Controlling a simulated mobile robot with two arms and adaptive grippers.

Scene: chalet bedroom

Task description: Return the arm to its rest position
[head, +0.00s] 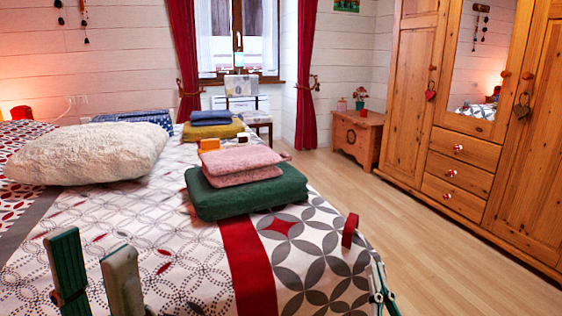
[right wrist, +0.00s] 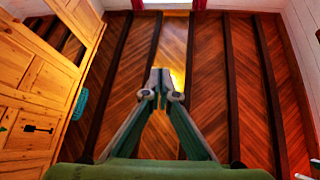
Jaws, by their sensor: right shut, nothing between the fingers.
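My right gripper (head: 380,292) is low in the head view, over or beside the right edge of the bed. In the right wrist view its fingers (right wrist: 162,82) meet at the tips, with nothing between them; it faces a wooden surface with dark beams. My left gripper (head: 92,268) is at the lower left of the head view, over the patterned bed (head: 190,262). Its two fingers stand apart with nothing seen between them.
A pink folded stack (head: 238,162) lies on a green one (head: 250,195) on the bed, beside a white pillow (head: 90,152). A small red object (head: 350,230) is near the bed's right edge. Open floor (head: 420,230) lies between the bed and the wooden wardrobe (head: 410,90).

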